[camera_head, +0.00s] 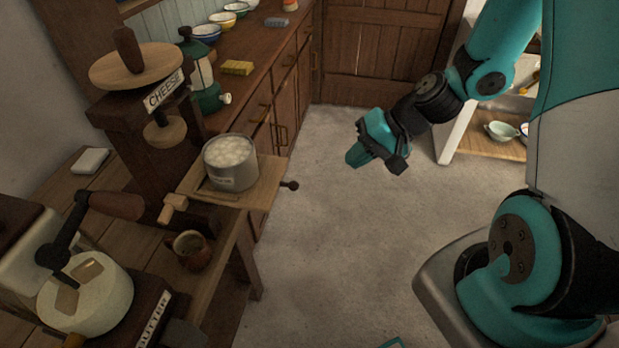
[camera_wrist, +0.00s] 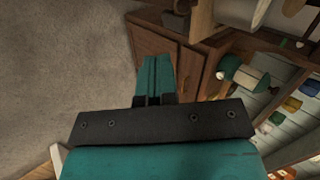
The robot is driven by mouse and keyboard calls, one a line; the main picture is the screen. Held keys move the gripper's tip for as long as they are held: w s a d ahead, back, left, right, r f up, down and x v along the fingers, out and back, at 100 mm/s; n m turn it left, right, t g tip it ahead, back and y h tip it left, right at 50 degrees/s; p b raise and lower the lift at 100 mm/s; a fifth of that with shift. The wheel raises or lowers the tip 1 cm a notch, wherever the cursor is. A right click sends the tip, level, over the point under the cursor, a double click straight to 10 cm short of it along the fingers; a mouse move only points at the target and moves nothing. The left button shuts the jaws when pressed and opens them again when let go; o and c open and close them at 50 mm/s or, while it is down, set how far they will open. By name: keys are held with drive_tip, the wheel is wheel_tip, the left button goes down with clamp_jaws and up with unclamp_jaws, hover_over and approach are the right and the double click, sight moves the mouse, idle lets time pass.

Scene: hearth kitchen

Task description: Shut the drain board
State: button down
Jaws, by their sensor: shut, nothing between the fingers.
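The drain board (camera_head: 264,192) is a pale wooden board under the cheese press (camera_head: 160,108) at the left in the head view. It sticks out past the table edge over the floor and has a dark knob (camera_head: 290,185) at its outer end. A metal pot (camera_head: 232,177) of white lumps stands on it. My gripper (camera_head: 357,156) is in the air over the floor, to the right of the knob and apart from it. In the wrist view its fingers (camera_wrist: 157,76) are together and empty. I cannot make out the drain board surely in the wrist view.
A butter churn (camera_head: 86,292) and a small brown jug (camera_head: 191,248) stand on the near table. The grey floor (camera_head: 330,250) is clear between the table and me.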

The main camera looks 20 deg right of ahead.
drive_tip(key=a+r+p+x, duration=0.1)
drive_tip(key=p+x, duration=0.1)
drive_tip(key=x, duration=0.9)
drive_tip(key=shift+w+a+r, duration=0.25)
drive_tip(key=shift+w+a, duration=0.15)
drive_tip(key=shift+a, duration=0.1)
